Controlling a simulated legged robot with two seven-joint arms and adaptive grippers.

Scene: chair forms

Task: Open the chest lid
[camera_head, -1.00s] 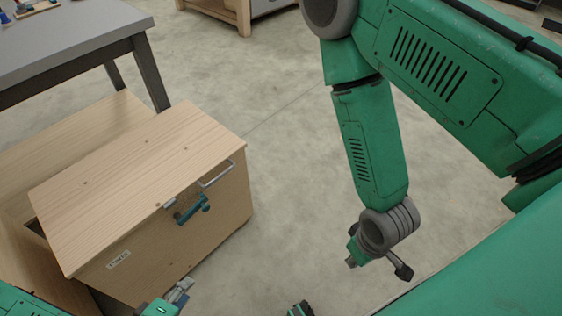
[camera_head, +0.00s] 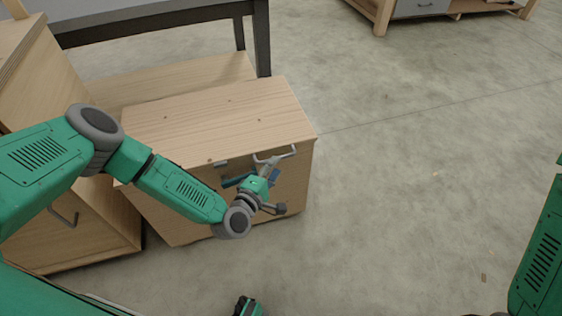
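The wooden chest (camera_head: 215,120) stands left of centre with its flat lid (camera_head: 225,115) down. A grey metal handle (camera_head: 290,152) sits at the lid's front edge, and a blue-teal latch lever (camera_head: 236,180) is on the front face below it. My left gripper (camera_head: 270,168) is at the chest's front, right beside the handle and in front of the latch. Its fingers are small and overlap the handle, so I cannot tell whether they are open or touch it.
A dark-legged table (camera_head: 160,12) stands behind the chest. A wooden cabinet (camera_head: 60,205) with a dark handle stands close on the left, partly behind my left arm. A bench (camera_head: 465,10) is at the far back. The concrete floor to the right is clear.

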